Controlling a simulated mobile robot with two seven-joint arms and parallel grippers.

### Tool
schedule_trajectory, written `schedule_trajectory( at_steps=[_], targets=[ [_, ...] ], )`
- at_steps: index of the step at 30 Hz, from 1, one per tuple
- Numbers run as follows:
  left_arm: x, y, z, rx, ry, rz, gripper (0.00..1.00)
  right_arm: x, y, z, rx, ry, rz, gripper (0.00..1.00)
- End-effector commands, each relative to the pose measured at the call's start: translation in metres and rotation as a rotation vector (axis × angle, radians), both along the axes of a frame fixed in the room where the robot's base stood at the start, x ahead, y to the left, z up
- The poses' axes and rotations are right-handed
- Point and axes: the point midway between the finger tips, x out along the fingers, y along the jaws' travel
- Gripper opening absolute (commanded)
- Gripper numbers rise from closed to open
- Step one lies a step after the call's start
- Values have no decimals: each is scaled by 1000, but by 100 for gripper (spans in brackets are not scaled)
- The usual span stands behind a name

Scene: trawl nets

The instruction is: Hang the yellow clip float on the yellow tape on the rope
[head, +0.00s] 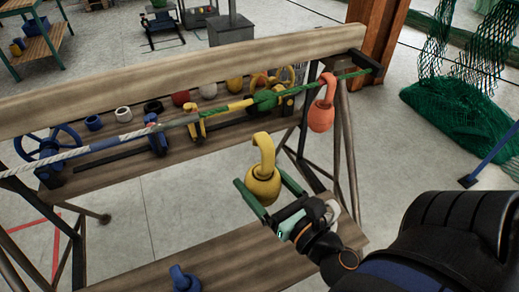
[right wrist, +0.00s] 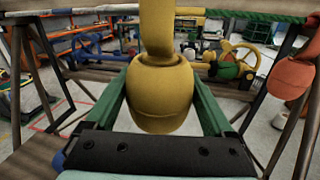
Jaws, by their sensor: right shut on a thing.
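The yellow clip float (head: 263,185) is upright with its hook on top, between the green fingers of my right gripper (head: 260,180), which is shut on it. In the right wrist view the float (right wrist: 160,95) fills the middle, and its hook top is cut off. The rope (head: 105,141) runs white at left to green at right above the bench. The yellow tape (head: 238,105) is a yellow stretch of it, just left of a green bulge. The float is in front of and below the tape in the head view, apart from it. My left gripper is not in view.
An orange float (head: 321,115) hangs on the rope's green right part. A blue float (head: 183,279) sits on the lower front plank (head: 235,262). Several rings and balls line the shelf behind the rope. A blue handwheel (head: 48,146) is at left, and green netting (head: 460,115) lies at right.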

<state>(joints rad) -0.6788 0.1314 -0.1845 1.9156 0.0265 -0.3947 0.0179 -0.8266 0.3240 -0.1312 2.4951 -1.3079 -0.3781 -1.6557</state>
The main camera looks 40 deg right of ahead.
Motion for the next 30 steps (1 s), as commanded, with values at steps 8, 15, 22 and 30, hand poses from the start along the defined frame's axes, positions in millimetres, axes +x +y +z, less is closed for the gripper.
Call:
schedule_trajectory(
  at_steps=[8,15,22,30],
  targets=[
    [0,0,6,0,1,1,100,6,-1,4,-1,-3,-1,29],
    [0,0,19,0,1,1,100,24,-6,5,-3,-3,0,29],
    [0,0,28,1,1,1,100,42,-10,4,-1,-3,0,29],
    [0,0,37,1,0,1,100,63,-15,4,-1,-3,0,29]
  ],
)
